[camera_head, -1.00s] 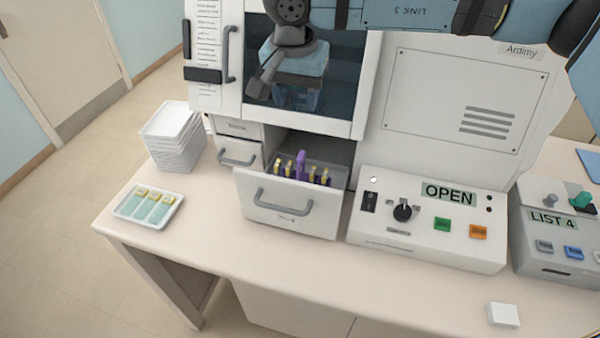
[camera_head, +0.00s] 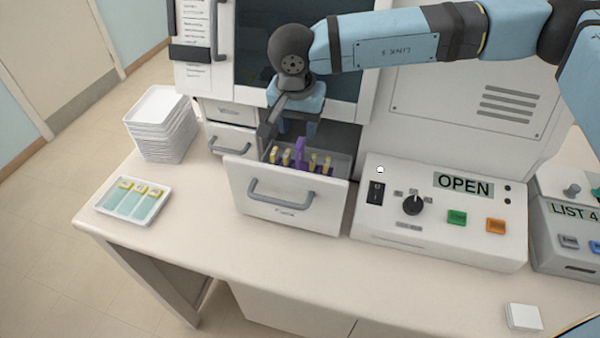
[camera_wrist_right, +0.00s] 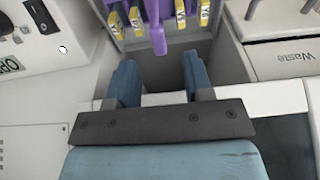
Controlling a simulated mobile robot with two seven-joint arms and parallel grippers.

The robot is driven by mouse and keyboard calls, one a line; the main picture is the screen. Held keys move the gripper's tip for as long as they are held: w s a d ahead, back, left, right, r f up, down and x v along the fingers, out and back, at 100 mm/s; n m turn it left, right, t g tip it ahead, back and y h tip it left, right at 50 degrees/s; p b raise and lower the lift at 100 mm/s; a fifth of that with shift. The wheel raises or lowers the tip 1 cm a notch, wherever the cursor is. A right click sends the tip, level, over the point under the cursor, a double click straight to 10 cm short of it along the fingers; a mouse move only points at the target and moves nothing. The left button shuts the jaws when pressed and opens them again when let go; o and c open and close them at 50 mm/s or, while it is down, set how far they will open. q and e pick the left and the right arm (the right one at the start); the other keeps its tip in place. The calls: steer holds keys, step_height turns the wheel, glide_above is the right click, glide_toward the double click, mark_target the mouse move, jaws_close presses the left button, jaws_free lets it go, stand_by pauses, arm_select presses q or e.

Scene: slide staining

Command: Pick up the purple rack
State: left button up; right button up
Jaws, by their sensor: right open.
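The purple rack (camera_head: 300,151) sits in the open drawer (camera_head: 285,205) of the white machine, its handle upright among several yellow-ended slides. In the right wrist view the rack's purple handle (camera_wrist_right: 157,30) shows at the top, beyond the fingertips and roughly midway between them. My right gripper (camera_head: 298,132) is just above and behind the rack in the head view. In the wrist view its two blue fingers (camera_wrist_right: 160,75) are apart with nothing between them. The rack's lower part is hidden by the drawer front. My left gripper is not in view.
A tray (camera_head: 133,210) of yellow-ended slides lies at the left, with a stack of white trays (camera_head: 160,140) behind it. A control box (camera_head: 440,235) marked OPEN stands right of the drawer. A small white block (camera_head: 524,317) lies at the front right.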

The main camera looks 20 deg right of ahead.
mark_target(300, 141)
steer(key=f, duration=0.1)
steer(key=f+p, duration=0.1)
steer(key=f, duration=0.3)
steer(key=shift+w+d, duration=0.25)
jaws_close()
